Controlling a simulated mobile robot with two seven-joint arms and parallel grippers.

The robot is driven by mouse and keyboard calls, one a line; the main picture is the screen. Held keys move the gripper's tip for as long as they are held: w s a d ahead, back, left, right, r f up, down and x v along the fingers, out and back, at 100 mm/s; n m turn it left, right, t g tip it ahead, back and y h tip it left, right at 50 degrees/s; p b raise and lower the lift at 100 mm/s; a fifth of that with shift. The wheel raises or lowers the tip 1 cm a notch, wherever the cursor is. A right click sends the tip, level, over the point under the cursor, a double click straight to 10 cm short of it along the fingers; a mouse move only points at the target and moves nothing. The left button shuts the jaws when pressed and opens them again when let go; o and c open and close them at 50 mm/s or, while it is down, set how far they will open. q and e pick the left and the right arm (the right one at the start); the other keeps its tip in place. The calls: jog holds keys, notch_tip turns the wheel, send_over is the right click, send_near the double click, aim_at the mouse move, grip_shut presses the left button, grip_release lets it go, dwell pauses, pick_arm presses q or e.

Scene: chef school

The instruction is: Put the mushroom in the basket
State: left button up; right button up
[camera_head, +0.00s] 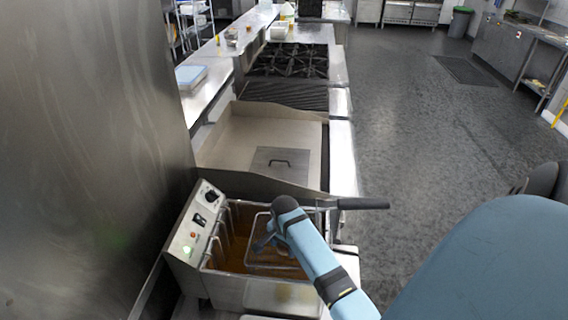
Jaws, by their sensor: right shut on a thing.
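My right gripper (268,240) reaches in from the lower right and is over the deep fryer, at the wire basket (262,266). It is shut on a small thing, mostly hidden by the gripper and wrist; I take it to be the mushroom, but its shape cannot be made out. The basket sits in the fryer's well, with a long dark handle (362,203) sticking out to the right. I cannot tell whether the held thing touches the basket. My left gripper is not in view.
A tall steel wall (80,150) closes the left. The floor (430,140) at right is open.

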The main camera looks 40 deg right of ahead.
jog(key=shift+s+a, duration=0.1)
jog(key=shift+s, duration=0.05)
jog(key=shift+f, duration=0.65)
jog(key=o, duration=0.9)
jog(key=shift+r, duration=0.15)
notch_tip(320, 180, up, 13)
jog(key=b, duration=0.1)
